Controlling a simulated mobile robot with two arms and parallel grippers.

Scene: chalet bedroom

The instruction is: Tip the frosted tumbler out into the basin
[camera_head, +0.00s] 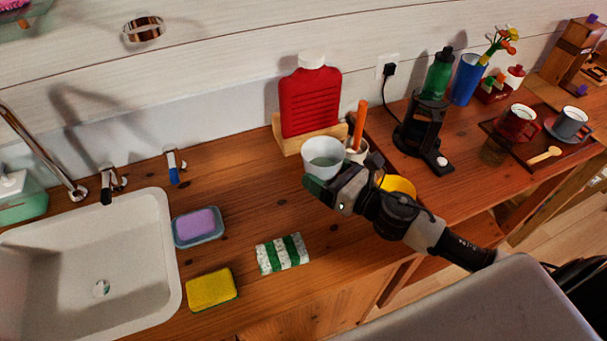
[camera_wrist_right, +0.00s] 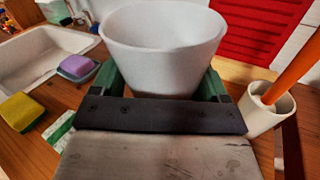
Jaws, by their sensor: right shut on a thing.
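The frosted tumbler (camera_head: 322,158) is a whitish cup, upright, with what looks like liquid inside. My right gripper (camera_head: 322,180) is shut on it, and in the right wrist view the tumbler (camera_wrist_right: 163,50) sits between the green fingers. I cannot tell from these views whether its base touches the counter. The basin (camera_head: 150,270) is a white sink at the left of the head view, with a drain in its floor. It also shows at the left of the right wrist view (camera_wrist_right: 40,58). My left gripper is not in view.
Between basin and tumbler lie a purple soap in a blue dish (camera_head: 198,227), a yellow sponge (camera_head: 211,289) and a green-white cloth (camera_head: 282,254). A red bottle (camera_head: 310,100) on a wooden stand and a white holder with an orange handle (camera_head: 357,150) stand close to the tumbler. A faucet (camera_head: 40,150) arches over the basin.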

